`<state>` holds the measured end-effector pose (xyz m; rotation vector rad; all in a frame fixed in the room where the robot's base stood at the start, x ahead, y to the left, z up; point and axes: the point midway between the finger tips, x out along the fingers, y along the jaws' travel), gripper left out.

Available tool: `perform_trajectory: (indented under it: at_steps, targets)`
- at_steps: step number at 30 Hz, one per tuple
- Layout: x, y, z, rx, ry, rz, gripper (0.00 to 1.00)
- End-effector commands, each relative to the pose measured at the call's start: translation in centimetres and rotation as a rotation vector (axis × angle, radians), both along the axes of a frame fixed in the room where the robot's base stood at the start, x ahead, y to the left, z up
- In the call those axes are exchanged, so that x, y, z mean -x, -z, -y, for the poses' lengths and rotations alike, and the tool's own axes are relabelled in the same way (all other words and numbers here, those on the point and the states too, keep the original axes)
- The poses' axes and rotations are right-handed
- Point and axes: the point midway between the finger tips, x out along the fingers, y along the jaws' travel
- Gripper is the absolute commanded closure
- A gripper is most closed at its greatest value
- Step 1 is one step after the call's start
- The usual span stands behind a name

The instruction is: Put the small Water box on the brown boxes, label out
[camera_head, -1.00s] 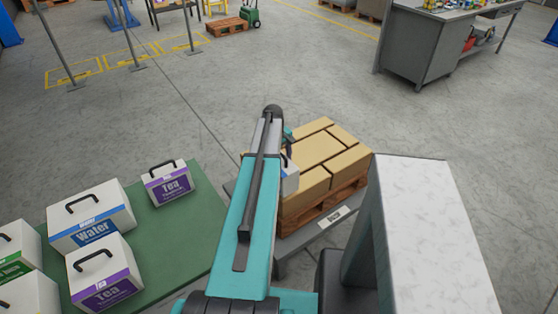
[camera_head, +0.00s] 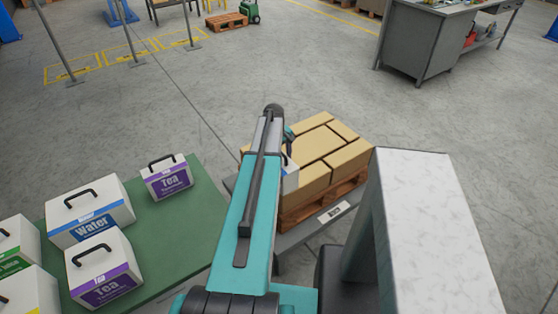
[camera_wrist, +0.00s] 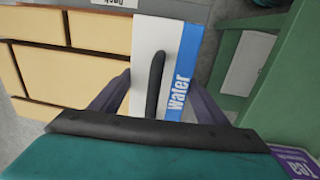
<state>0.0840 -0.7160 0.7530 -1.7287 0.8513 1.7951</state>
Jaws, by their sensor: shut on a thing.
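The small Water box (camera_wrist: 146,45) is white with a blue label strip. The strip runs along the right side of the box in the wrist view. My gripper (camera_wrist: 157,95) is shut on its black handle. In the head view, a small part of the box (camera_head: 291,176) shows beside my arm, which hides the rest. The brown boxes (camera_head: 332,143) form a flat layer on a wooden pallet. In the wrist view, the brown boxes (camera_wrist: 60,70) lie left of the Water box. I cannot tell whether the box touches them.
The green table (camera_head: 175,235) at left holds a large Water box (camera_head: 90,215), Tea boxes (camera_head: 167,178) and others. The pallet (camera_head: 325,200) stands on a grey platform (camera_head: 310,232). A pale-topped block (camera_head: 425,220) stands close on the right.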

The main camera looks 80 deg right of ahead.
Motion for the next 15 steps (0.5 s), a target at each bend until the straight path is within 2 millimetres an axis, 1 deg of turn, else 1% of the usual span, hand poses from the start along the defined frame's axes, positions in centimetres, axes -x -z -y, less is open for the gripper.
perform_trajectory:
  at_steps: [15]
  targets:
    - [0.02, 0.45, 0.03, 0.001, 0.0, 0.0, 0.9]
